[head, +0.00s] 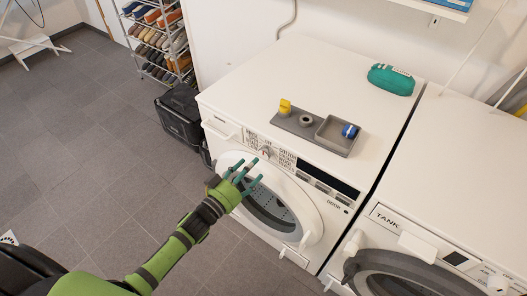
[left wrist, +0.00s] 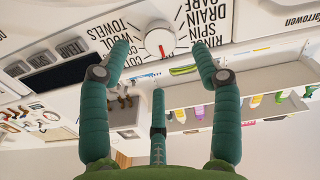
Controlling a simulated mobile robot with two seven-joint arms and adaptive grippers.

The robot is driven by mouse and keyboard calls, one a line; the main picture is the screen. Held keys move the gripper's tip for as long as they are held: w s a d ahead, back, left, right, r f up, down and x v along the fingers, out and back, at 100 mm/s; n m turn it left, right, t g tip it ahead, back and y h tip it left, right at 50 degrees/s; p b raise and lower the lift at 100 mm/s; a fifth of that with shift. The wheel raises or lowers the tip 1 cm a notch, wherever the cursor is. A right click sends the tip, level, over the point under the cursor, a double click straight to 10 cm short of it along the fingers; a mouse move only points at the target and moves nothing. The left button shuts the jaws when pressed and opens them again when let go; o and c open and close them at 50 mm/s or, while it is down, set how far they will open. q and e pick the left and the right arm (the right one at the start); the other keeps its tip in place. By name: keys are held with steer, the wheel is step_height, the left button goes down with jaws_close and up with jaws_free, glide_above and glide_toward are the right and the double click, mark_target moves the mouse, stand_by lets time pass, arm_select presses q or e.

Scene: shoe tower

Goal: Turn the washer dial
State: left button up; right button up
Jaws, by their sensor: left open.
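The washer dial (head: 266,152) is a round white knob on the front panel of the left washer (head: 232,97). In the left wrist view the dial (left wrist: 158,39) shows a red mark, with printed labels such as SPIN and DRAIN around it. My left gripper (head: 251,168) has green-teal fingers and is in front of the panel, just below the dial in the head view. In the left wrist view its fingers (left wrist: 160,54) are spread, with one on each side of the dial and the third below it. They look apart from the dial. My right gripper is not in view.
A grey tray (head: 318,132) with a yellow item (head: 285,106) and a blue item (head: 350,131) lies on the washer. A teal pouch (head: 391,79) is behind it. The round door (head: 298,204) is below the panel. A second machine (head: 462,180) stands at right.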

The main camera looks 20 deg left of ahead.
mark_target(264, 156)
arm_select(q)
steer(key=x, duration=0.5)
steer(key=shift+w+d, duration=0.1)
steer(key=shift+w, duration=0.1)
steer(key=c, duration=1.1)
